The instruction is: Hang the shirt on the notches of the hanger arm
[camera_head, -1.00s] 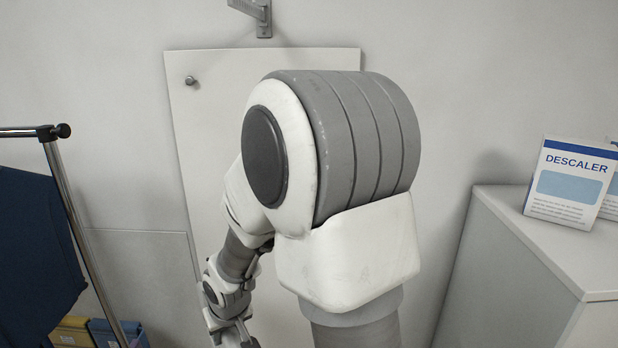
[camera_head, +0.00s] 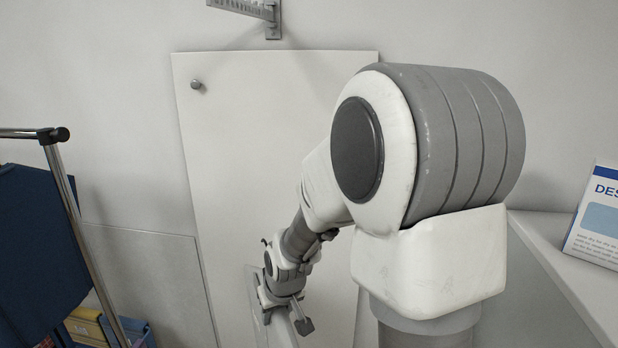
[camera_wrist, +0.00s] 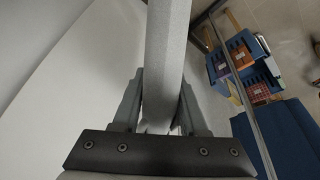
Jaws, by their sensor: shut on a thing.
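My gripper (camera_wrist: 160,85) is shut on a pale grey thing (camera_wrist: 166,45), seen nearly edge-on as a long band between the fingers in the wrist view. It may be the shirt, but its shape does not show clearly. In the head view my gripper (camera_head: 288,312) is low in front of the white wall panel, with pale material around and below it, partly cut off by the frame. The hanger arm (camera_head: 245,8) is a grey notched bar on a wall bracket at the top edge, well above my gripper; its left end is partly cut off.
A dark blue garment (camera_head: 38,240) hangs at the left on a metal rack (camera_head: 85,250). A descaler box (camera_head: 600,215) stands on a cabinet at right.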

